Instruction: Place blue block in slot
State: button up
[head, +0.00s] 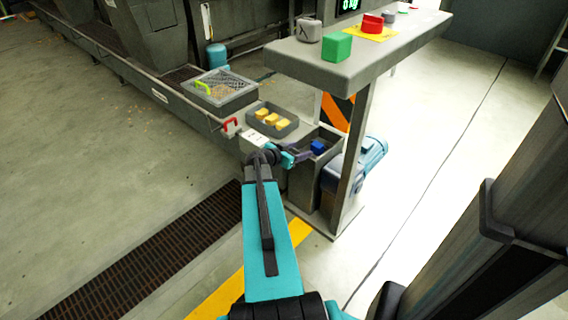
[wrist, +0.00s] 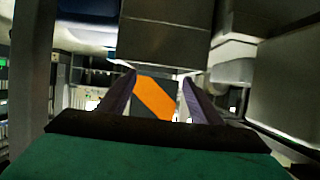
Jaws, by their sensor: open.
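The blue block (head: 318,146) sits in a dark grey open bin (head: 327,133) below the raised grey shelf, in the head view. My gripper (head: 306,154) is beside the block, at its left, with the fingers pointing toward the bin. In the wrist view my gripper (wrist: 163,78) is open, its two purple fingers apart with nothing held between them. The blue block does not show in the wrist view. I cannot make out which place is the slot.
The grey shelf (head: 345,66) overhangs the bin and carries a green block (head: 337,46), a grey block (head: 308,30) and a red piece (head: 372,23). A tray with yellow blocks (head: 271,118) and a mesh-covered box (head: 228,100) stand left. A shelf post (head: 352,155) is close right.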

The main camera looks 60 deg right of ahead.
jog(key=w+a+f+n+t+y, duration=0.1)
jog(key=w+a+f+n+y, duration=0.2)
jog(key=a+f, duration=0.6)
jog(key=w+a+f+n+y, duration=0.1)
jog(key=w+a+f+n, duration=0.3)
jog(key=a, duration=0.8)
jog(key=w+a+f+n+t+y, duration=0.15)
jog(key=w+a+f, duration=0.25)
jog(key=a+f, duration=0.55)
jog(key=s+a+f+n+g+y, duration=0.1)
jog(key=s+a+f+n+y, duration=0.1)
jog(key=a, duration=1.1)
jog(key=s+a+f+n+g+y, duration=0.1)
jog(key=s+a+f+n+y, duration=0.2)
jog(key=a, duration=1)
jog(key=s+a+f+n+g+y, duration=0.1)
jog(key=s+a+f+n+y, duration=0.1)
jog(key=s+a+f+n, duration=0.2)
jog(key=s+a+n, duration=0.3)
jog(key=s+a, duration=0.1)
jog(key=a, duration=0.4)
jog(key=shift+s+a+g+y, duration=0.2)
jog(key=shift+a+g+y, duration=0.15)
jog(key=shift+a, duration=0.05)
jog(key=shift+n, duration=0.25)
